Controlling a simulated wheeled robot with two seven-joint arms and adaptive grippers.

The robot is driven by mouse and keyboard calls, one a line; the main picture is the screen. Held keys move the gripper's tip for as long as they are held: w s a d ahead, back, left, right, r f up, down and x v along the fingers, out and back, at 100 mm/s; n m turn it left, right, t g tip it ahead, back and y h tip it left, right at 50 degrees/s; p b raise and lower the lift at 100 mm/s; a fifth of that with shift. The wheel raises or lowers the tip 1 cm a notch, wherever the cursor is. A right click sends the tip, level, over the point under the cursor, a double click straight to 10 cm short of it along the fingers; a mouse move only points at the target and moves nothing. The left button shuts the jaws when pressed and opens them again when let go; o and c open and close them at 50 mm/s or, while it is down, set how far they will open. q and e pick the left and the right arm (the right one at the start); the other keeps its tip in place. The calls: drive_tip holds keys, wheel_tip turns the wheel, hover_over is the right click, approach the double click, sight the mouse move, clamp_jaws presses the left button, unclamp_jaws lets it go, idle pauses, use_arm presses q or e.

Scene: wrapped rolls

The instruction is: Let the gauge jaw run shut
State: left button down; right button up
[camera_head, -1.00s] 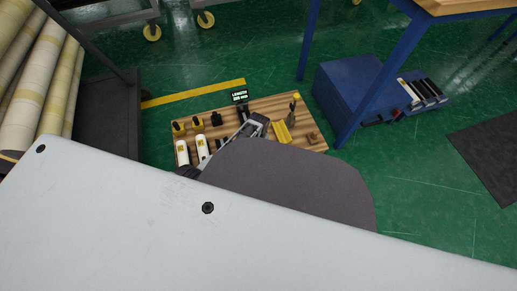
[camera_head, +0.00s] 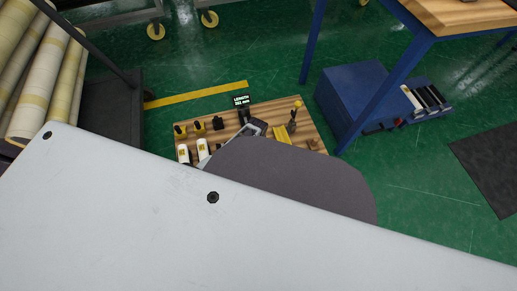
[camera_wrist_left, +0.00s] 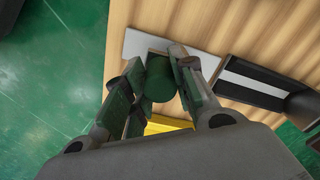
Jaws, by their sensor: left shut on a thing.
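A wooden board (camera_head: 309,128) lies low ahead in the head view, with a small black readout (camera_head: 241,101) at its back edge. The readout says LENGTH over a tiny number in mm. My left gripper (camera_head: 256,127) is over the board's middle, partly hidden by my own arm. In the left wrist view my left gripper (camera_wrist_left: 160,88) is shut on a dark green round piece (camera_wrist_left: 158,77), above a pale grey plate (camera_wrist_left: 137,45). I cannot tell which part is the gauge jaw. My right gripper is not in view.
A yellow block (camera_head: 282,134) and a yellow-knobbed upright piece (camera_head: 293,117) stand on the board's right. Two white cylinders (camera_head: 184,153) and small black-and-yellow pieces are on its left. A blue box (camera_head: 350,94) and table leg stand right. Wrapped rolls (camera_head: 45,80) lie far left.

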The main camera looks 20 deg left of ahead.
use_arm(q)
drive_tip(key=shift+s+d, duration=0.1)
drive_tip(key=shift+s, duration=0.05)
drive_tip(key=c, duration=1.1)
unclamp_jaws()
drive_tip(key=shift+c, duration=0.2)
drive_tip(key=shift+r, duration=0.15)
drive_tip(key=shift+w+d+r, duration=0.1)
drive_tip(key=shift+r, duration=1)
drive_tip(key=shift+w+r, duration=0.1)
drive_tip(key=shift+r, duration=0.95)
wheel_tip(320, 180, up, 7)
drive_tip(key=shift+s+a+r, duration=0.15)
drive_tip(key=shift+a, duration=0.05)
